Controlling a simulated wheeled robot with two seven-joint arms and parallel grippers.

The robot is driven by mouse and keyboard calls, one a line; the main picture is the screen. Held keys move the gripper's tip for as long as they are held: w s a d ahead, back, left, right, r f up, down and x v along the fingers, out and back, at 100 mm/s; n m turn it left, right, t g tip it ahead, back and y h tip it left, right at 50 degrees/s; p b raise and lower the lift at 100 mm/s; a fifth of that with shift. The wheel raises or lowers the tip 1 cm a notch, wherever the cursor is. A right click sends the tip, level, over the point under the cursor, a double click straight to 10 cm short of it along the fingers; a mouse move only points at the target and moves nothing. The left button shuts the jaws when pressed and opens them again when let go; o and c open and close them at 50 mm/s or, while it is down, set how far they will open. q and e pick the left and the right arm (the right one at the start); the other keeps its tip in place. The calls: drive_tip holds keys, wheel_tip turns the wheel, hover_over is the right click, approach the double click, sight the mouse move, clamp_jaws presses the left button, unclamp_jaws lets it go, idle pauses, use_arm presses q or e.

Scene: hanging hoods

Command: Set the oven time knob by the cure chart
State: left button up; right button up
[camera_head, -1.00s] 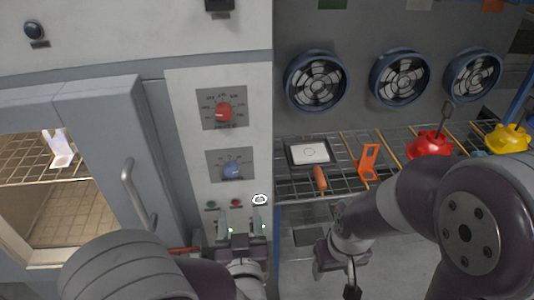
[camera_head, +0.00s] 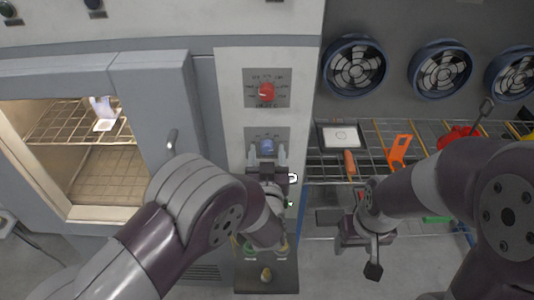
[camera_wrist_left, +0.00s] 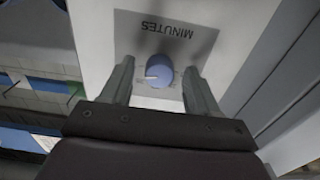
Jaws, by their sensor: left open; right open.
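The blue time knob (camera_head: 267,146) is on a grey plate of the oven's control panel; the left wrist view shows the knob (camera_wrist_left: 159,72) under the word MINUTES, upside down there. Its pale mark points to the left in that view. My left gripper (camera_head: 267,156) is open, with one fingertip on each side of the knob; in the left wrist view the fingers (camera_wrist_left: 158,75) stand apart from it, and I cannot tell how deep they reach. My right gripper (camera_head: 360,250) is open and empty, low in front of the rack. No readable cure chart shows.
A red knob (camera_head: 266,92) sits above the blue one. The lit oven chamber (camera_head: 95,165) is at left. A wire rack (camera_head: 375,160) at right holds a dark-framed white piece (camera_head: 340,136), an orange bracket (camera_head: 399,150) and a red item (camera_head: 455,137). Fans (camera_head: 354,65) are behind.

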use_arm(q)
drive_tip(key=c, duration=1)
drive_tip(key=shift+f+n+b, duration=0.2)
drive_tip(key=shift+n+b, duration=0.4)
drive_tip(key=shift+b, duration=0.15)
drive_tip(key=shift+c, duration=0.2)
drive_tip(key=n+b, duration=0.3)
drive_tip(key=b, duration=0.1)
drive_tip(key=shift+f+n, duration=0.1)
drive_tip(key=shift+n, duration=0.2)
drive_tip(key=n+b, duration=0.2)
drive_tip(key=b, duration=0.1)
drive_tip(key=shift+r+n+b, duration=0.2)
drive_tip(key=shift+n+b, duration=0.15)
drive_tip(key=shift+n, duration=0.15)
drive_tip(key=o, duration=1)
drive_tip(key=shift+r, duration=0.1)
drive_tip(key=shift+o, duration=0.2)
